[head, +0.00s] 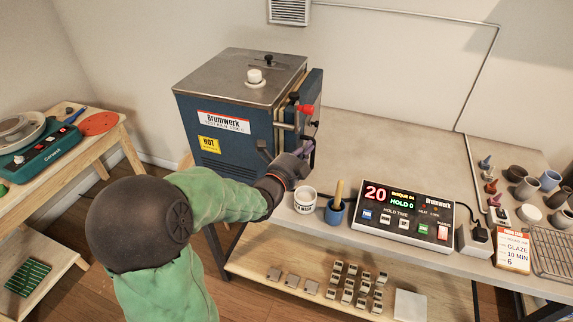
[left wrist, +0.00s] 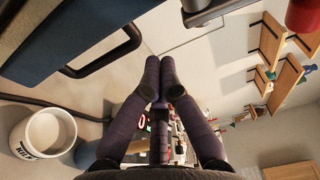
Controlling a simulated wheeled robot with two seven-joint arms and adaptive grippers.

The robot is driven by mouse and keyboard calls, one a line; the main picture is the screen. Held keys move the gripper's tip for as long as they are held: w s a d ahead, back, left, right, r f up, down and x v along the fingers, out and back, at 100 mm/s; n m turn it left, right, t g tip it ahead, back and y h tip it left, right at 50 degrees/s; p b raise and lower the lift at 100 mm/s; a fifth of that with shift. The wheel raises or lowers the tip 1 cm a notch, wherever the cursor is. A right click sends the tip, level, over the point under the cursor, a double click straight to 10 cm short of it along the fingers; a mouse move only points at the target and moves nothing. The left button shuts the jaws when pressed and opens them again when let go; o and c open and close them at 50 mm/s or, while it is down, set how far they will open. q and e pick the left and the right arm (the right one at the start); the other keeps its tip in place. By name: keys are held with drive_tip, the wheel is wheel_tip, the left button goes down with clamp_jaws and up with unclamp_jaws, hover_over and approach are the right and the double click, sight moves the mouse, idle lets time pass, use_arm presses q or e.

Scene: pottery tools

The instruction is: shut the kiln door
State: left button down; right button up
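The kiln (head: 225,125) is a blue box with a grey top, standing at the table's left end. Its blue door (head: 314,90) is on the right side, with metal latch parts and a red knob (head: 305,108); I cannot tell exactly how wide any gap is. My left gripper (head: 309,147) is beside the lower part of the door. In the left wrist view its dark fingers (left wrist: 160,75) meet at the tips with nothing seen between them. That view also shows a blue panel with a black bar handle (left wrist: 110,55) at upper left, apart from the fingers. My right gripper is out of view.
A white labelled jar (head: 305,200) and a blue cup with a wooden stick (head: 336,210) stand close to my left gripper. A controller box (head: 405,212) is further right. The tabletop behind them is clear (head: 385,145). A side table with a pottery wheel (head: 40,145) is at left.

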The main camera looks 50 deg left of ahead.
use_arm(q)
drive_tip(key=s+a, duration=0.1)
drive_tip(key=s, duration=0.7)
drive_tip(key=shift+f+p, duration=0.2)
drive_tip(key=shift+p, duration=0.2)
drive_tip(key=shift+s, duration=0.1)
